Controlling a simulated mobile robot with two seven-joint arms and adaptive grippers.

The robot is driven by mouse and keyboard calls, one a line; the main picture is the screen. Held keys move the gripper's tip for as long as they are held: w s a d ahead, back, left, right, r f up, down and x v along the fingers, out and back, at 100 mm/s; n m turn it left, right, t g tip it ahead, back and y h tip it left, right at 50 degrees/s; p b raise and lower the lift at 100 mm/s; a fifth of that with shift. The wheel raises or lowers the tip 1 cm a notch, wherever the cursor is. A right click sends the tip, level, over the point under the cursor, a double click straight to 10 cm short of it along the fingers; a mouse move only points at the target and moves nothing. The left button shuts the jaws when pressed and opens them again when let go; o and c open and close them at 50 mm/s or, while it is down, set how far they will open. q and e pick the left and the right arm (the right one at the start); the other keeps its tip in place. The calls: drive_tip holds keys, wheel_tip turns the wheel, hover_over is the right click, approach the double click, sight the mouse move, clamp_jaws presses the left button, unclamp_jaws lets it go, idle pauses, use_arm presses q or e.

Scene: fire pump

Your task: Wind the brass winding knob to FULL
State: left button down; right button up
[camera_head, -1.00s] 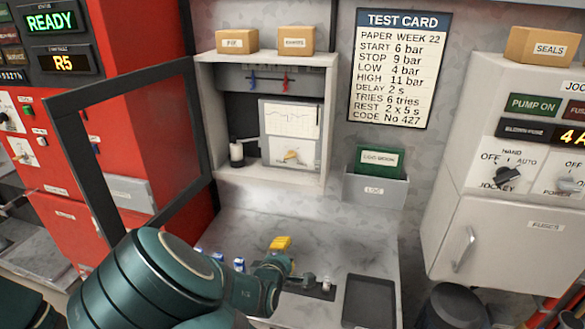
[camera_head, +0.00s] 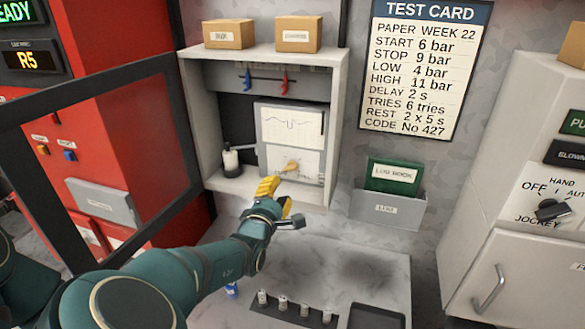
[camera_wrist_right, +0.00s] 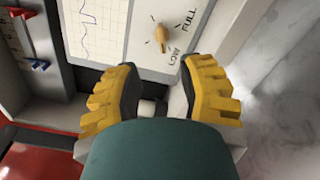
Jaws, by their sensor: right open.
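The brass winding knob (camera_head: 290,166) sits on the lower panel of the white chart recorder in the open wall cabinet. It also shows in the right wrist view (camera_wrist_right: 160,34), just beyond the fingertips, with the words LOW (camera_wrist_right: 175,57) and FULL (camera_wrist_right: 189,20) to its right. Its exact setting is hard to read. My right gripper (camera_head: 273,193) has yellow fingers and is in front of and below the knob. My left gripper is not in view.
The recorder's chart (camera_head: 292,127) is above the knob. A small black-and-white device (camera_head: 231,160) stands left of the recorder. The cabinet's side walls and front edge (camera_head: 310,193) frame the space. An open dark-framed door (camera_head: 183,62) stands at left, and a log book tray (camera_head: 388,209) at right.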

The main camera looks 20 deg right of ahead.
sight(291, 170)
drive_tip(key=x, duration=1.1)
drive_tip(key=shift+d, duration=0.1)
clamp_jaws()
